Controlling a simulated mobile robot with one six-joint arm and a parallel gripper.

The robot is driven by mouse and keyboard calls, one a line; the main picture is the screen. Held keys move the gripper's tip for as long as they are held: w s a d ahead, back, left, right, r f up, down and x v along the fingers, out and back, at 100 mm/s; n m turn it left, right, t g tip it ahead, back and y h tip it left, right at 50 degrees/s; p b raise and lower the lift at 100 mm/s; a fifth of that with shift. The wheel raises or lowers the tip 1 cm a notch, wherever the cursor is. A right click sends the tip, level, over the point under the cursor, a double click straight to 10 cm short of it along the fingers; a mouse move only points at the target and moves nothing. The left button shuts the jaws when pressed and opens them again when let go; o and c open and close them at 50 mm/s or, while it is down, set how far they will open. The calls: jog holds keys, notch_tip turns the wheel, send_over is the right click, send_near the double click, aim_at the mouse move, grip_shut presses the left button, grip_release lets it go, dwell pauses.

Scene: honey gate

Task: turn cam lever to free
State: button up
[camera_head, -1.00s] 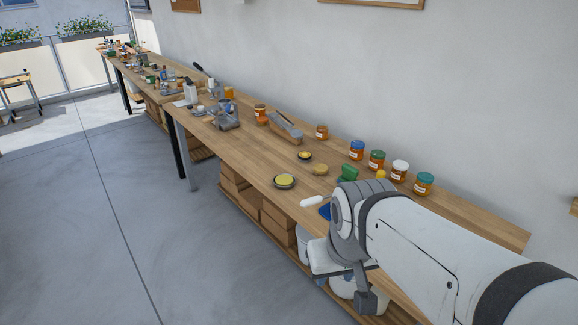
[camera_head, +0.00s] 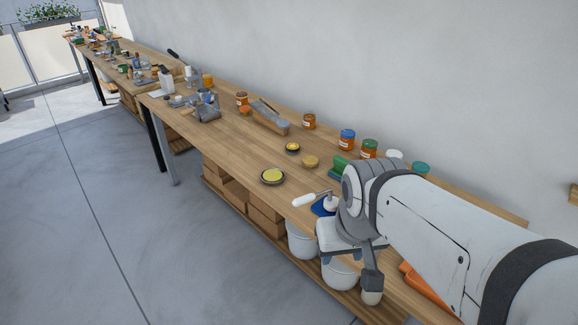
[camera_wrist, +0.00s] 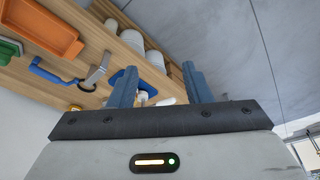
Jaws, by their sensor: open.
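A white handle (camera_head: 306,200) with a pale round part beside it shows just left of my wrist, over the front of the bench. It looks like the cam lever, but the fitting it sits on is mostly hidden behind my arm, so I cannot read its position. In the wrist view, my gripper (camera_wrist: 157,82) is open with two blue-grey fingers apart. A small white part of what looks like the lever (camera_wrist: 166,101) shows low between the fingers. No contact can be made out.
The long wooden bench (camera_head: 215,150) runs along the wall. A yellow dish (camera_head: 272,176), a blue-lidded jar (camera_head: 347,139) and other jars stand on it. White buckets (camera_head: 301,240) are below. An orange tray (camera_wrist: 45,25) shows in the wrist view. Floor at left is clear.

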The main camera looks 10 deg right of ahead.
jog(key=w, duration=0.2)
jog(key=w+m, duration=0.1)
jog(key=w, duration=0.1)
jog(key=w+r+m, duration=0.1)
jog(key=w, duration=0.1)
jog(key=shift+w+d, duration=0.2)
jog(key=shift+w, duration=0.2)
jog(key=m+g, duration=0.1)
jog(key=m, duration=1.1)
send_over(304, 197)
jog(key=s, duration=0.2)
notch_tip(304, 197, down, 14)
jog(key=shift+y, duration=0.4)
jog(key=f, duration=0.2)
jog(key=w+f, duration=0.1)
jog(key=f, duration=0.4)
jog(key=shift+w+f+p, duration=0.3)
jog(key=shift+w+f, duration=0.05)
jog(key=shift+f, duration=0.05)
jog(key=shift+c, duration=0.3)
grip_shut()
